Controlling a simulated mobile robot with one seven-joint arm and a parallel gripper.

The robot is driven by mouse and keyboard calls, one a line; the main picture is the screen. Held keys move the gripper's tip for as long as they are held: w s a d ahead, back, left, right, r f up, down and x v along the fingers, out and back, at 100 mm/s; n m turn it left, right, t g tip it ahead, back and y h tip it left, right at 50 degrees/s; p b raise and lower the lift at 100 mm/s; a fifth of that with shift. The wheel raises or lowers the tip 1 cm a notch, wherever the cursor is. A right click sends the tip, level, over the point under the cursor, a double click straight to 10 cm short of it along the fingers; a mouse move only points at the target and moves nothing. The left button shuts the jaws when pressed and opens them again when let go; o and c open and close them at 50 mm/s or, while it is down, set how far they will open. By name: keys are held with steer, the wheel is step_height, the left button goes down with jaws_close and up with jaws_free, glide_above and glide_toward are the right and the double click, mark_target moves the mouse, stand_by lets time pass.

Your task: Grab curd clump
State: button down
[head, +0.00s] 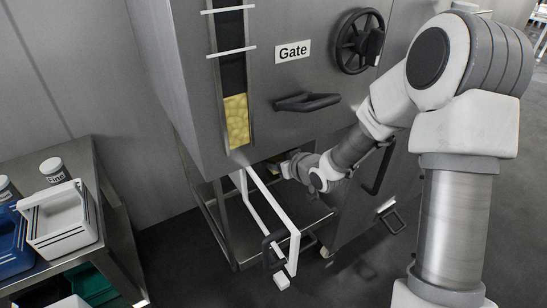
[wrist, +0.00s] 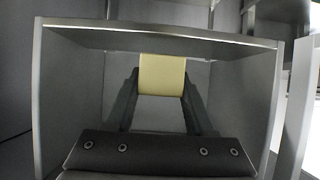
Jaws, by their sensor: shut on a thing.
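The curd clump is a pale yellow block (wrist: 162,75), seen in the wrist view at the tips of my gripper. My gripper (wrist: 161,88) is shut on it, with one dark finger on each side. The clump and fingers are inside a grey, open-fronted metal box (wrist: 75,90) under the press. In the head view my gripper (head: 287,165) reaches in below the press body and is mostly hidden. Only a little yellow shows by it, too small to make out.
The press body (head: 190,90) hangs close above, with a "Gate" label (head: 293,51), a handle (head: 308,102) and a handwheel (head: 360,40). Yellow curd (head: 237,120) shows in its window. A white frame (head: 294,250) stands in front. A white crate (head: 62,240) is on the left table.

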steer(key=s+d+p, duration=0.9)
steer(key=s+p, duration=0.3)
steer(key=s, duration=0.1)
steer(key=shift+s+d, duration=0.2)
steer(key=shift+s, duration=0.15)
